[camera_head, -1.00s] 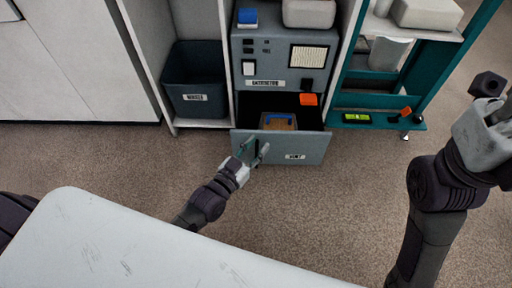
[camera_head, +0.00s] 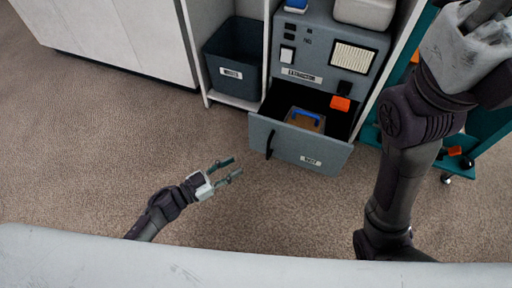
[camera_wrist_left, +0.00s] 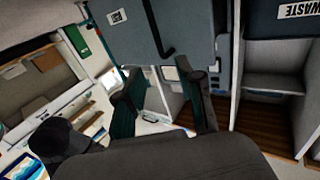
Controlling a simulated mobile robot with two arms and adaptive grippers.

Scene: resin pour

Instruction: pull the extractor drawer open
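The extractor drawer (camera_head: 318,156) is pulled out from the grey extractor cabinet (camera_head: 335,55). A brown box with a blue handle (camera_head: 305,119) lies inside it. The drawer's dark handle (camera_head: 270,145) is at the left of its front. My left gripper (camera_head: 236,170) is open and empty, left of the drawer and apart from the handle. In the left wrist view the open fingers (camera_wrist_left: 165,100) show below the drawer front (camera_wrist_left: 125,30), with nothing between them. My right arm rises at the right of the head view; its gripper's fingertips are out of frame.
A dark waste bin (camera_head: 236,60) stands in the shelf left of the cabinet. A teal cart (camera_head: 480,135) stands at the right, partly behind my right arm. The floor left of the drawer is clear.

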